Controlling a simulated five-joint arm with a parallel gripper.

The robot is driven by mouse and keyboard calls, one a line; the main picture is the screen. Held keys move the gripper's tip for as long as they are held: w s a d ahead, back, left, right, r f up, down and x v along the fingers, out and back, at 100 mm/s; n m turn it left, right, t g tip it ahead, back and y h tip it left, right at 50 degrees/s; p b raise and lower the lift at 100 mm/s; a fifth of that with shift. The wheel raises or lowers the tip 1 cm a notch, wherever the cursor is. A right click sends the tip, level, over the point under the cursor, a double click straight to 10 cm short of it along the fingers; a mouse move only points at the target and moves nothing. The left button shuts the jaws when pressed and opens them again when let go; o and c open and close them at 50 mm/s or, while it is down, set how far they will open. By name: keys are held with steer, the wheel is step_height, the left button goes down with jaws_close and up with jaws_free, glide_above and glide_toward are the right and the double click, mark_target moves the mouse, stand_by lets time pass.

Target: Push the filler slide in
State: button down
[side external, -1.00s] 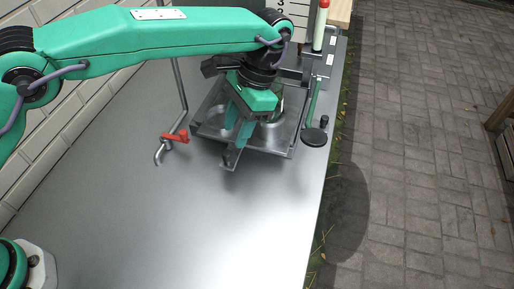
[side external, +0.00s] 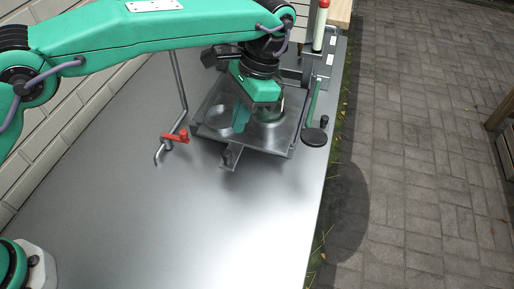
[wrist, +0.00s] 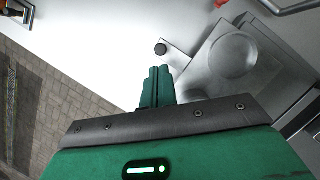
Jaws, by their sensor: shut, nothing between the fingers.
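The filler slide (side external: 211,131) is a flat grey metal plate with a round recess, lying at the filler unit in the side view. A narrow tab with a dark knob (side external: 228,157) sticks out from its front edge. In the wrist view the slide (wrist: 197,75) is at right, with the knob (wrist: 161,49) just beyond my fingertips. My gripper (side external: 238,130) is shut and empty, pointing down above the slide, behind the knob in the side view. Its fingertips (wrist: 158,68) look apart from the knob. My gripper hides part of the plate.
A bent rod with a red handle (side external: 175,137) stands left of the slide. A dark round pad (side external: 314,137) and a green lever (side external: 313,100) are at the right, near the table's edge. The metal table (side external: 190,220) in front is clear. A brick wall borders the left.

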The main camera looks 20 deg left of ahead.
steer(key=s+a+m+t+h, duration=0.7)
steer(key=s+a+m+t, duration=0.1)
steer(key=s, duration=0.6)
steer(key=shift+a+r+m+h, duration=0.4)
steer(key=shift+a+m, duration=0.1)
steer(key=shift+m, duration=0.1)
steer(key=shift+d+f, duration=0.1)
steer(key=shift+f, duration=0.05)
glide_toward(231, 167)
steer(key=shift+s+d+f, duration=0.55)
steer(key=shift+s+f, duration=0.65)
steer(key=shift+f, duration=0.4)
steer(key=shift+w+d, duration=0.2)
steer(key=shift+w, duration=0.8)
steer(key=shift+w+d, duration=0.15)
steer(key=shift+w, duration=0.85)
